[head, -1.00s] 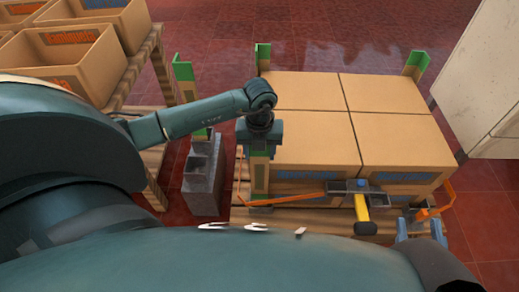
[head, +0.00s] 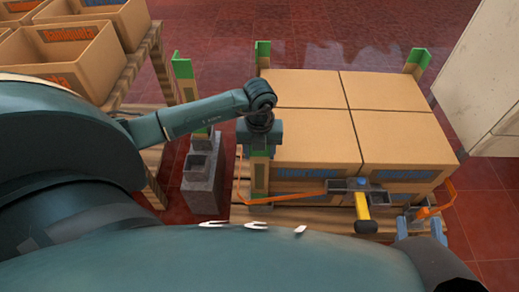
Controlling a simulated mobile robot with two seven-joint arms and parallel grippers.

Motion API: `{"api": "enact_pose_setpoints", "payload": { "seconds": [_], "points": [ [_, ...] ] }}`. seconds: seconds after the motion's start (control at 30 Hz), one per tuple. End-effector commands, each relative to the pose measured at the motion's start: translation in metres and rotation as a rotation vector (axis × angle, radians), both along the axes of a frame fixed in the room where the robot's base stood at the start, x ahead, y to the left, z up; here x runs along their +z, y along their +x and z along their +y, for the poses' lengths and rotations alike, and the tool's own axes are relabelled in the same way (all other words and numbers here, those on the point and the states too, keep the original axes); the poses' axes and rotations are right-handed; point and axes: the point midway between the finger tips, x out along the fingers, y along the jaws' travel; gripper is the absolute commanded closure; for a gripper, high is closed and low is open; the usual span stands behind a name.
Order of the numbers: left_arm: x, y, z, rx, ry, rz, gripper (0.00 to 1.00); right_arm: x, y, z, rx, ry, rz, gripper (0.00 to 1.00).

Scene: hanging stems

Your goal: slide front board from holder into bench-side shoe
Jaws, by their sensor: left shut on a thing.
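My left gripper (head: 260,148) is shut on an upright green-topped board (head: 260,178), at the front left corner of the stack of boxes. The board's lower end is near the orange strap, and I cannot tell how it is seated there. Another green-topped board (head: 201,140) stands upright at the grey hollow block (head: 203,185), left of the held board. My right gripper (head: 420,228) is at the lower right, its two blue-grey fingers apart, by the front right of the pallet. I cannot tell which part is the shoe.
Cardboard boxes (head: 310,135) fill the pallet (head: 300,217). Green-topped boards stand at the back left (head: 262,56) and back right (head: 416,62). An orange strap (head: 285,201) and a yellow-handled tool (head: 363,207) are in front. A wooden bench (head: 158,70) with crates is left.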

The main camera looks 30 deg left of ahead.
Motion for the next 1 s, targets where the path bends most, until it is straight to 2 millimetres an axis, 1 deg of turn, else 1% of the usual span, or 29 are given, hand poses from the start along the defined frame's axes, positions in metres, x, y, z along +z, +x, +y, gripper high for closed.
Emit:
{"api": "enact_pose_setpoints", "payload": {
  "seconds": [0.33,0.37,0.6,0.67,1.0],
  "points": [
    [-0.0020,0.0002,-0.0001,0.000,0.000,0.000,0.72,-0.0014,0.0002,-0.0001,0.000,-0.001,0.000,0.64],
    [-0.0020,0.0001,0.0000,0.000,0.000,0.000,0.48,-0.0014,0.0002,-0.0001,0.000,-0.001,0.000,0.64],
    [-0.0020,0.0001,-0.0001,0.000,0.000,0.000,0.28,-0.0016,0.0002,-0.0001,0.000,-0.001,0.000,0.64],
    [-0.0020,0.0001,-0.0001,0.000,0.000,0.000,0.24,-0.0016,0.0002,-0.0001,0.000,-0.001,0.000,0.64],
    [-0.0024,-0.0002,0.0000,0.000,0.000,0.001,0.24,-0.0020,0.0005,-0.0002,0.001,0.013,0.010,0.64]
  ]
}}
